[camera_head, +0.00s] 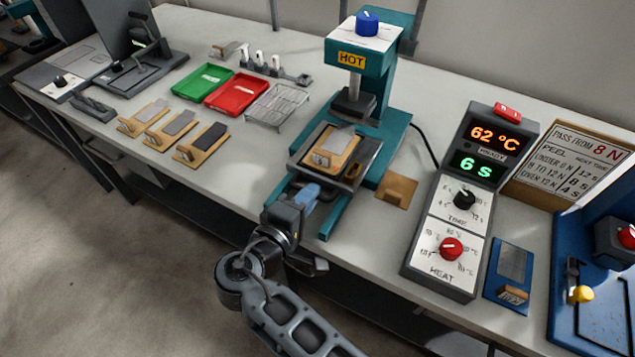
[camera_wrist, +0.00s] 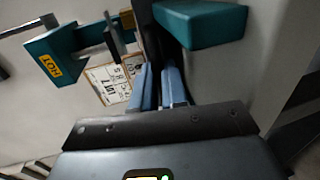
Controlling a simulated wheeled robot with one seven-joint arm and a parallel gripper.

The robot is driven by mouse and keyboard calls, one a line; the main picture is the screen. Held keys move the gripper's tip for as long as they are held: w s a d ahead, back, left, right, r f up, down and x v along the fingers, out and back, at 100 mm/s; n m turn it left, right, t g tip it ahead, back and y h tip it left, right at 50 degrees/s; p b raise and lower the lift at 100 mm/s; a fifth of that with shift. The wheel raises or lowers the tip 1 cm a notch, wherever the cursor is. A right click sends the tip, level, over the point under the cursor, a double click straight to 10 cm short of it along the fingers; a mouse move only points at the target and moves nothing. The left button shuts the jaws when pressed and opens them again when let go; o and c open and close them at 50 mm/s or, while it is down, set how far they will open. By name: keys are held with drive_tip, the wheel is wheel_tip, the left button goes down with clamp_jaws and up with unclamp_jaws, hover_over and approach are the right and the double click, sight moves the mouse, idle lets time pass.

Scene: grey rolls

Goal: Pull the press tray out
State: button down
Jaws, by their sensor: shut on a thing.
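The press (camera_head: 392,130) is teal, with a yellow HOT label and a blue knob on top. Its dark grey press tray (camera_head: 372,158) sits low at the front, below the raised press head. On the tray lies a wooden board (camera_head: 348,152) with a grey strip. My gripper (camera_head: 308,194) is at the tray's front edge, with its blue fingers shut on the tray's front part. The exact grip is hidden in the head view. In the wrist view the blue fingers (camera_wrist: 159,85) stand close together beside a dark bar.
A control box (camera_head: 450,205) reading 62 °C and 6 s stands right of the press. Left are a green tray (camera_head: 203,82), a red tray (camera_head: 236,93), a wire rack (camera_head: 277,104) and several wooden boards (camera_head: 202,144). A small brown plate (camera_head: 397,188) lies right of the press.

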drive_tip(key=f+v, duration=0.2)
drive_tip(key=v, duration=0.7)
drive_tip(key=shift+s+a, duration=0.2)
drive_tip(key=shift+s, duration=0.2)
drive_tip(key=c, duration=1.2)
unclamp_jaws()
drive_tip(key=shift+r, duration=0.1)
drive_tip(key=shift+b+v, duration=0.55)
drive_tip(key=shift+v, duration=3.35)
